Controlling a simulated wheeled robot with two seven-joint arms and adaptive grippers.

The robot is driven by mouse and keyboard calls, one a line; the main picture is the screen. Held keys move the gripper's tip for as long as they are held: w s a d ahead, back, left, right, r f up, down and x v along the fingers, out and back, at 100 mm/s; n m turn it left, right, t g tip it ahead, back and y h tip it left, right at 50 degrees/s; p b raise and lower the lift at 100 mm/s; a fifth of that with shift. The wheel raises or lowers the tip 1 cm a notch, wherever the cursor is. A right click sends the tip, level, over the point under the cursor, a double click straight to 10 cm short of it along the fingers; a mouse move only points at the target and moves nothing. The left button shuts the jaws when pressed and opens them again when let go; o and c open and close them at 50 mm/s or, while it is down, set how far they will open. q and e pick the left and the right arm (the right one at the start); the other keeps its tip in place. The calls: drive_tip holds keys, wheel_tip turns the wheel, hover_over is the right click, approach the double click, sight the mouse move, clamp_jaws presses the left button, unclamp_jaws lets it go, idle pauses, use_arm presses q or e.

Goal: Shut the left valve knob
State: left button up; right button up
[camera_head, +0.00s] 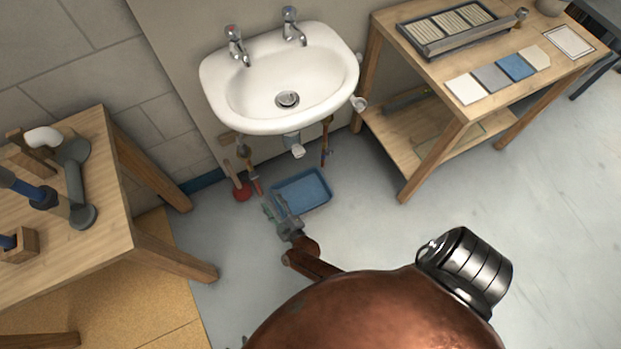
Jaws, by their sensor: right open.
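The white sink (232,106) hangs on the wall with a tap at each side of its back rim. Below it, a thin left supply pipe (253,177) runs down the wall. The left valve knob is too small to make out clearly on it. A right pipe (326,140) stands on the other side of the drain trap (297,148). My right gripper (273,207) is open, low in front of the left pipe, and appears to hold nothing. Its distance from the pipe is hard to tell. My left gripper is not in view.
A blue tray (316,192) lies on the floor just right of my right gripper. A red plunger (241,192) stands beside the left pipe. A wooden workbench (60,265) is at left and a wooden table (436,92) at right. Floor at lower right is clear.

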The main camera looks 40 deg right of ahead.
use_arm(q)
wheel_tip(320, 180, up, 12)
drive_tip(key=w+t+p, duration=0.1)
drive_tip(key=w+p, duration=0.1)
drive_tip(key=p, duration=0.6)
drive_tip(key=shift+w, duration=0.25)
use_arm(e)
drive_tip(key=s+d+f+g+y, duration=0.1)
drive_tip(key=s+f+g, duration=0.1)
drive_tip(key=s, duration=0.6)
drive_tip(key=s+d+f+g+y, duration=0.1)
drive_tip(key=s+f+g, duration=0.1)
drive_tip(key=s, duration=0.7)
drive_tip(key=shift+d+f+m+g+y, duration=0.15)
drive_tip(key=shift+f+m+g+y, duration=0.15)
drive_tip(key=shift+f+g+y, duration=0.15)
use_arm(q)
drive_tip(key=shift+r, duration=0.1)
